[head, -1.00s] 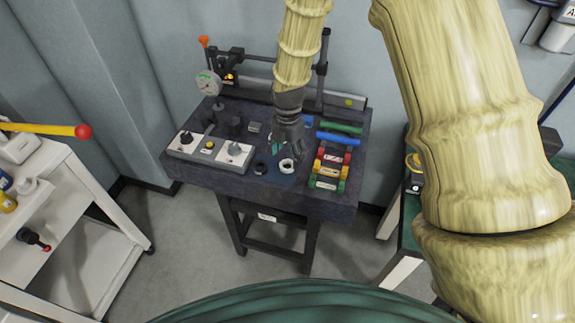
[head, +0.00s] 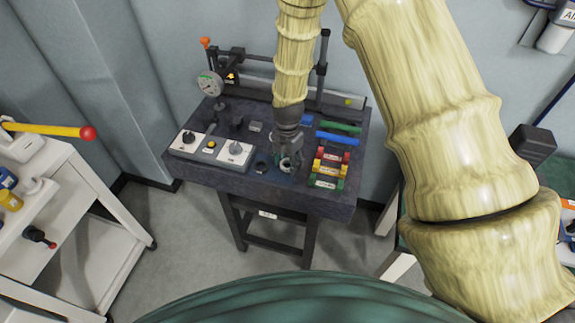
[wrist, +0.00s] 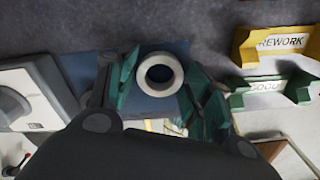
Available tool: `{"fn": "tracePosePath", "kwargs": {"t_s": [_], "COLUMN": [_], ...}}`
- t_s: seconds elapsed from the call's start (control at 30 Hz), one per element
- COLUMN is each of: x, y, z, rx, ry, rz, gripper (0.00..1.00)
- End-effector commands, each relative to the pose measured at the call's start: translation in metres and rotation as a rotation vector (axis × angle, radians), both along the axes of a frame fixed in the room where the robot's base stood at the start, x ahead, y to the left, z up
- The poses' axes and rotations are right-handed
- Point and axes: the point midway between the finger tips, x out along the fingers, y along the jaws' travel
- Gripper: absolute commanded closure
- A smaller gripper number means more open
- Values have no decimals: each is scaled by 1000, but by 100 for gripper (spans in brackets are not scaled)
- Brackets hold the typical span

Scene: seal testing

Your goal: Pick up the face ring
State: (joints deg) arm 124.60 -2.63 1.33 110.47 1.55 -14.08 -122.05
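The face ring (wrist: 146,85) is a pale ring with a dark centre. It lies on a blue patch (wrist: 180,48) of the dark bench top in the wrist view. In the head view the ring (head: 286,168) is partly hidden by my gripper (head: 289,161). My gripper (wrist: 162,82) points down over it, with one green-padded finger on each side of the ring. The fingers are spread and the ring sits between their tips. I cannot tell whether either finger touches it.
Red, yellow and green labelled holders (head: 328,170) stand close to the right, marked REWORK (wrist: 280,42) and GOOD (wrist: 268,88). A control box (head: 210,150) is to the left. A dial gauge (head: 210,84) stands behind.

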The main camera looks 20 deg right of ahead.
Motion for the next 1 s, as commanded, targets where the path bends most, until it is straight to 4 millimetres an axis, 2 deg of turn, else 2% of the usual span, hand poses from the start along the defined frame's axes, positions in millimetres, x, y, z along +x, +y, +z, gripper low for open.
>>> {"fn": "tracePosePath", "kwargs": {"t_s": [0.03,0.13,0.17,0.57,0.93,1.0], "x": [0,0,0,0,1,-14], "y": [0,0,0,0,0,6], "z": [0,0,0,3,34,33], "rx": [0,0,0,1,1,0], "ry": [0,0,0,1,-3,0], "rz": [0,0,0,0,-1,2], "gripper": [65,83,84,84,84,84]}}
